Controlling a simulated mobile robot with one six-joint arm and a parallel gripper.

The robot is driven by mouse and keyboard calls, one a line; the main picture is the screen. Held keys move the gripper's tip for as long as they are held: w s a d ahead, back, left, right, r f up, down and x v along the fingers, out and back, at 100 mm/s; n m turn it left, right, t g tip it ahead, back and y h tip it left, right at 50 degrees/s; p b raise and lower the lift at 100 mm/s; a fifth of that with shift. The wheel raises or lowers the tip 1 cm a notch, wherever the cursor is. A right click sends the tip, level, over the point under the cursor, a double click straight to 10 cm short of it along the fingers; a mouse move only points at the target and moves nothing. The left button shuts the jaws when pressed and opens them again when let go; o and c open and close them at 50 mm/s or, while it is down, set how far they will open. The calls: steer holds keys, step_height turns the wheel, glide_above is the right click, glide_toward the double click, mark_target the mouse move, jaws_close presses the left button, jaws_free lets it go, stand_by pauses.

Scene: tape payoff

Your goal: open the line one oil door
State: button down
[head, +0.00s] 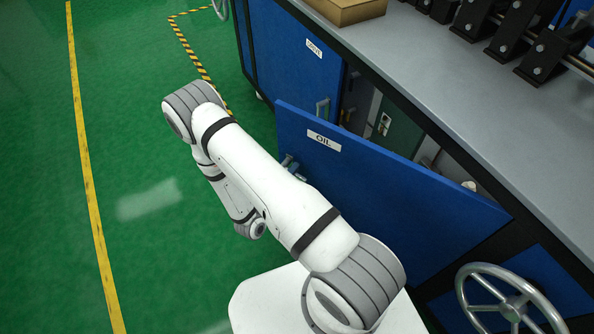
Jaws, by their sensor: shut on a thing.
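The blue oil door (400,205), labelled OIL, stands partly open. Its left edge has swung out from the cabinet, and the inside shows above and behind its top edge. The door's handle (287,160) is near its left edge, just past my forearm. My gripper (293,168) is mostly hidden behind my forearm; only a small part shows at the handle. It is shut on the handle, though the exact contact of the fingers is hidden.
The closed drive door (290,60) is to the left of the opening. A grey worktop (440,75) with a cardboard box (345,10) and black brackets runs above. A handwheel (510,305) stands at lower right. Green floor (130,130) at left is clear.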

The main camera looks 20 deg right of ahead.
steer(key=c, duration=1.7)
jaws_free()
steer(key=shift+w+d+f, duration=0.1)
steer(key=shift+w+d, duration=0.1)
steer(key=shift+w, duration=0.05)
steer(key=o, duration=0.3)
steer(key=shift+s+d, duration=0.1)
steer(key=shift+s, duration=0.1)
steer(key=v, duration=0.7)
steer(key=shift+s+a, duration=0.2)
steer(key=shift+a, duration=0.15)
